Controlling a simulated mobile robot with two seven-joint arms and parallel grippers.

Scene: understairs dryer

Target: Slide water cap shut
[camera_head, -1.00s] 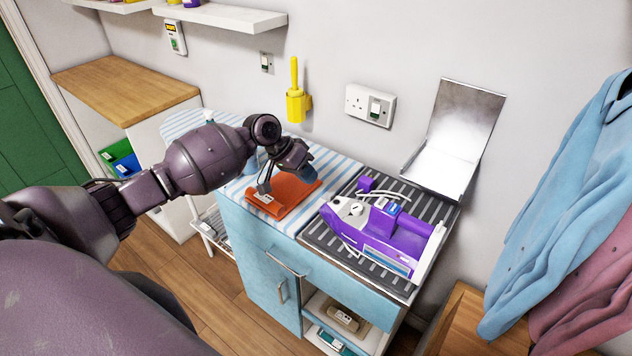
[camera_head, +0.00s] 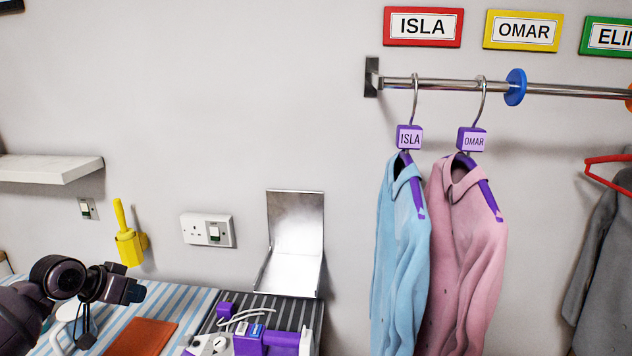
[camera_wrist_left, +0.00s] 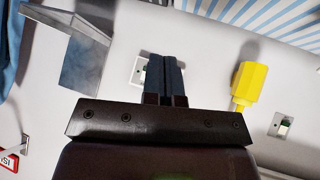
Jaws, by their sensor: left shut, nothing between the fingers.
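The purple and white steam iron station (camera_head: 262,343) sits at the bottom of the head view on a dark ribbed mat, cut off by the frame edge. A small purple block (camera_head: 224,309) shows at its back left beside white cords. I cannot tell which part is the water cap. My left gripper (camera_head: 136,291) is over the striped ironing surface, left of the iron station and apart from it. In the left wrist view its fingers (camera_wrist_left: 165,76) are together and empty, with the wall beyond them. My right gripper is not in view.
An orange cloth (camera_head: 143,337) lies on the striped board (camera_head: 190,301). A metal plate (camera_head: 297,225) stands against the wall behind the mat. A yellow holder (camera_head: 130,247) and socket (camera_head: 207,230) are on the wall. Blue (camera_head: 400,260) and pink shirts (camera_head: 465,260) hang from a rail (camera_head: 445,84).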

